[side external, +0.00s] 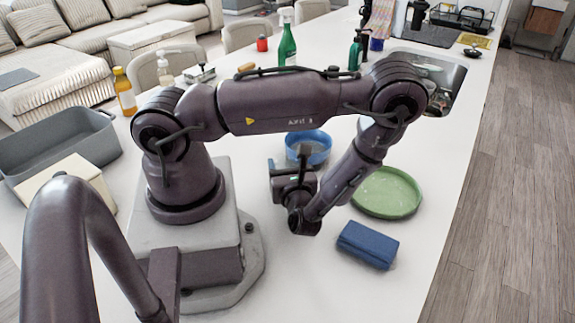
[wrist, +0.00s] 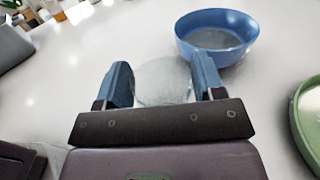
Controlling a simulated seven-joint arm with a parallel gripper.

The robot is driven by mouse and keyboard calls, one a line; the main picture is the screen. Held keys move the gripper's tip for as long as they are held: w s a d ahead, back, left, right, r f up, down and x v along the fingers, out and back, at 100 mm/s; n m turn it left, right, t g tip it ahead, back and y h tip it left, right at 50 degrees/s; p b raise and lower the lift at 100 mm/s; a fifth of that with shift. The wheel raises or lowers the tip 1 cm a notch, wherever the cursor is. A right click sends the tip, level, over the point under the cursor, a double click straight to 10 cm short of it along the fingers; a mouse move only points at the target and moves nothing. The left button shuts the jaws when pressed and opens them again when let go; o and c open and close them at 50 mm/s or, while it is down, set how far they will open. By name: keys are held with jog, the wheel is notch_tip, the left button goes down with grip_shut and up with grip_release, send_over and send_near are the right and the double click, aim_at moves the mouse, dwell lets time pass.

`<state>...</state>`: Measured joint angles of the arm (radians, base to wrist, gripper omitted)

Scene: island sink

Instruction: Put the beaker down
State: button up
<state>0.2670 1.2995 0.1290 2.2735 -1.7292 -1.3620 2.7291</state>
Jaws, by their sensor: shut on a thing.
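The beaker (wrist: 163,88) is clear and whitish in the wrist view, and it sits between my gripper's two blue fingertips. My gripper (wrist: 163,76) is shut on it. In the side external view my gripper (side external: 280,172) is low over the white counter, just left of the blue bowl, and the beaker cannot be made out there. I cannot tell whether the beaker's base touches the counter.
A blue bowl (wrist: 186,44) stands just beyond the beaker to the right. A grey bin (side external: 100,150) stands at the left. White counter is bare around the beaker.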

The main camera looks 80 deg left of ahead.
jog(key=shift+f, duration=0.1)
jog(key=o, duration=0.9)
jog(key=shift+o, duration=0.2)
jog(key=shift+d, duration=0.35)
jog(key=d, duration=1.1)
jog(key=shift+d, duration=0.2)
